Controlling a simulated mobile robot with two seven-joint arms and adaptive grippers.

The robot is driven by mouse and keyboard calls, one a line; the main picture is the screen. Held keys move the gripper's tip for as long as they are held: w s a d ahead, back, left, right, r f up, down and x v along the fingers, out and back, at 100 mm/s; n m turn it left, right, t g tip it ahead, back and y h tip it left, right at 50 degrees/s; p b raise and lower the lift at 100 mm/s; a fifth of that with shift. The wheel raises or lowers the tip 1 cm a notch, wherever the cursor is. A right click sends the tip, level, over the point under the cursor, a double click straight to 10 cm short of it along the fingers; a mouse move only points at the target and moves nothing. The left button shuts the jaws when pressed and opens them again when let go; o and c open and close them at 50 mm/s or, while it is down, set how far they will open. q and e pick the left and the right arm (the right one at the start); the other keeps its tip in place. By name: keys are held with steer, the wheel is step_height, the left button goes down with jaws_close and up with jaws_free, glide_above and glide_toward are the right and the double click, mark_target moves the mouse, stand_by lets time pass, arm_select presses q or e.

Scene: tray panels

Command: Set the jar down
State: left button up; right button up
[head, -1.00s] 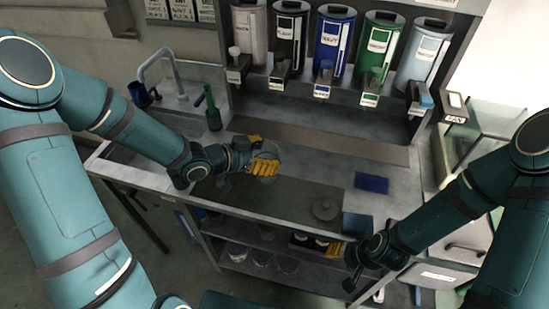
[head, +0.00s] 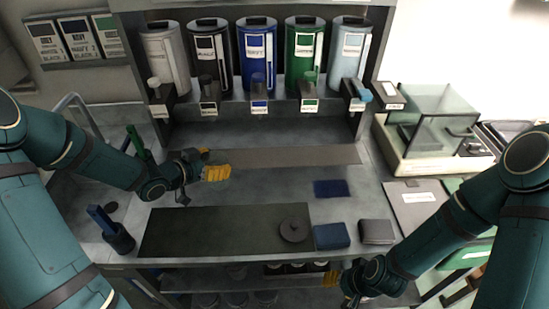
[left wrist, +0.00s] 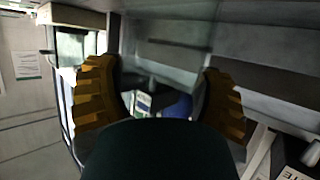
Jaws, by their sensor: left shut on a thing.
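My left gripper (head: 207,170) is above the counter, behind the dark mat (head: 200,232) and below the row of dispensers. In the left wrist view its two yellow fingers (left wrist: 160,98) stand apart on either side of a clear glass jar (left wrist: 165,68), which they grip. The jar is see-through, and its outline is hard to make out in the head view. Its base and its height over the counter cannot be judged. My right gripper (head: 337,281) is low at the counter's front edge; its jaws are too small to read.
A round dark lid (head: 294,230) lies on the mat's right end. A blue pad (head: 331,189), a folded blue cloth (head: 331,237) and a grey block (head: 376,232) lie to the right. A holder (head: 119,238) stands left. A glass-walled scale (head: 430,130) is at far right.

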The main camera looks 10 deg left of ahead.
arm_select(q)
steer(key=shift+w+d, duration=0.1)
steer(key=shift+w, duration=0.4)
steer(key=r+x, duration=0.1)
steer(key=x, duration=0.4)
steer(key=r+b+x, duration=0.1)
steer(key=x, duration=0.5)
steer(key=w+d+r+b+x, duration=0.1)
steer(key=x, duration=0.5)
steer(key=shift+w+r, duration=0.1)
steer(key=shift+r, duration=0.2)
steer(key=shift+w+f+b, duration=0.1)
steer(key=shift+f+b, duration=0.2)
steer(key=shift+f, duration=0.1)
steer(key=o, duration=1.3)
steer(key=shift+c, duration=0.2)
